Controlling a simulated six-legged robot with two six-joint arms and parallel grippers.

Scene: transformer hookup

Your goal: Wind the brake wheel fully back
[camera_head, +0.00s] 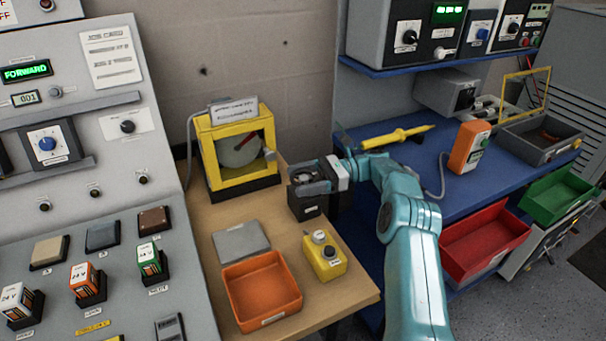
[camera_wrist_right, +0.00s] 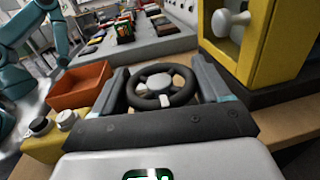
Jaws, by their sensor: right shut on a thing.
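The brake wheel (camera_wrist_right: 162,86) is a small dark handwheel with a pale hub and spokes. In the right wrist view it sits between the two fingers of my right gripper (camera_wrist_right: 160,78), which is shut on its rim from both sides. In the head view my right gripper (camera_head: 310,180) is over a dark block on the wooden bench, and the wheel (camera_head: 304,177) is partly hidden by the fingers. A light knob on the wheel's near rim shows in the wrist view. My left gripper is not in view.
A yellow-framed gauge box (camera_head: 204,160) with a red needle stands just left of the wheel. An orange tray (camera_head: 262,290), a grey plate (camera_head: 240,241) and a yellow knob box (camera_head: 325,256) are in front. A blue shelf bench (camera_head: 425,155) is on the right.

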